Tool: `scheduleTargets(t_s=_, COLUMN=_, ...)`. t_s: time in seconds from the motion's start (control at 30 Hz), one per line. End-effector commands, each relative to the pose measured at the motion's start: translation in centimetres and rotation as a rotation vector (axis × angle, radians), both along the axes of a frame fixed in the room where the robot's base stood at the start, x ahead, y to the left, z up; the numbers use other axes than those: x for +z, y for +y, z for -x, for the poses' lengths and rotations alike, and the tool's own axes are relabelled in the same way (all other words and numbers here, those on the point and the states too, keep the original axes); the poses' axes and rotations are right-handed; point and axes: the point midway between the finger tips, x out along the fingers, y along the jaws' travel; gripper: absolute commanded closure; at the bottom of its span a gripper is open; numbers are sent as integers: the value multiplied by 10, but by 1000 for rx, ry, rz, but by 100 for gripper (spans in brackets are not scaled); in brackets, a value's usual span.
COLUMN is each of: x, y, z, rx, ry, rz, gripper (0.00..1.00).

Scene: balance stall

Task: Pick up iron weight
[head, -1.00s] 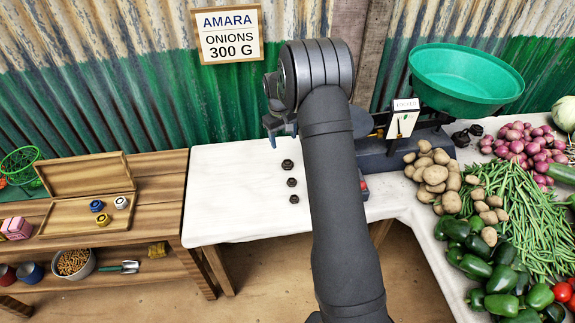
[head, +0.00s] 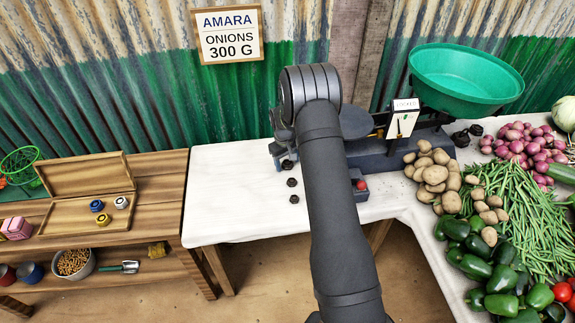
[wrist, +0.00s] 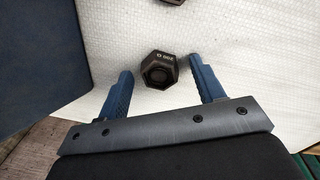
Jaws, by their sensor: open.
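Several small dark iron weights stand on the white cloth; three form a column left of my arm in the head view: the far weight (head: 288,165), the middle weight (head: 291,182) and the near weight (head: 294,199). My gripper (head: 280,154) is open and close beside the far weight. In the wrist view, a hexagonal iron weight (wrist: 158,71) with a recessed face and light markings, too small to read, shows between the spread blue fingers of my gripper (wrist: 162,66), with gaps on both sides. Another weight (wrist: 172,2) is cut off at the top edge.
A balance scale with a green pan (head: 465,80) stands right of my arm, its base partly hidden by it. Potatoes (head: 435,175), beans and peppers lie to the right. A wooden shelf with an open box (head: 85,215) is at left. The white cloth (head: 230,190) is clear left of the weights.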

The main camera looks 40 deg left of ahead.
Motion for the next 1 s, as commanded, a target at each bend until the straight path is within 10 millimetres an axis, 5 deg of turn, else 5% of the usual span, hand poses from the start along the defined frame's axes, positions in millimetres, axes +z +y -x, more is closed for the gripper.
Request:
scheduleTargets(t_s=0.13, x=1, y=0, z=0, rx=0, ry=0, rz=-1, gripper=40)
scheduleTargets(t_s=0.4, x=1, y=0, z=0, rx=0, ry=0, rz=0, gripper=92)
scheduleTargets(t_s=0.73, x=11, y=1, z=-1, rx=0, ry=-2, rz=-2, gripper=92)
scheduleTargets(t_s=1.0, x=64, y=1, z=-1, rx=1, ry=-2, rz=-3, gripper=92)
